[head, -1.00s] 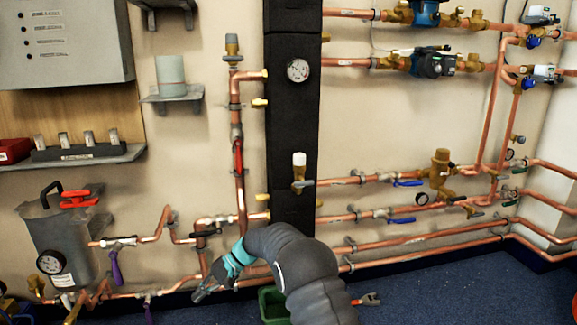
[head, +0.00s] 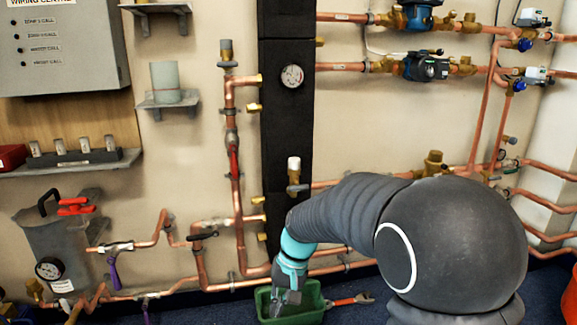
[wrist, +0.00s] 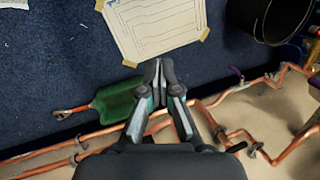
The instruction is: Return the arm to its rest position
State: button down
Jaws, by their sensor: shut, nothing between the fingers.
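My gripper (head: 283,303) is low in the head view, in front of the lower copper pipes and overlapping the green tray (head: 318,308) on the floor. My dark arm bends in from the lower right and hides part of the pipework. In the wrist view my gripper (wrist: 160,64) points at the blue floor, its fingertips together with nothing between them. The green tray (wrist: 112,104) lies left of the fingers there.
A red-handled wrench (head: 350,301) lies beside the tray. Copper pipes (wrist: 50,150) run along the wall close to my gripper. A paper sheet (wrist: 155,25) is taped to the blue floor. A grey canister with a gauge (head: 50,270) stands at the left.

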jog(key=s+d+r+m+t+h+p, duration=0.1)
jog(key=s+d+r+t+h+p, duration=0.2)
jog(key=s+d+r, duration=1.5)
jog(key=s+t+p, duration=0.2)
jog(key=t, duration=0.1)
jog(key=shift+s+d+t+p, duration=0.15)
jog(key=shift+s+t+p, duration=0.15)
jog(key=shift+t+p, duration=0.1)
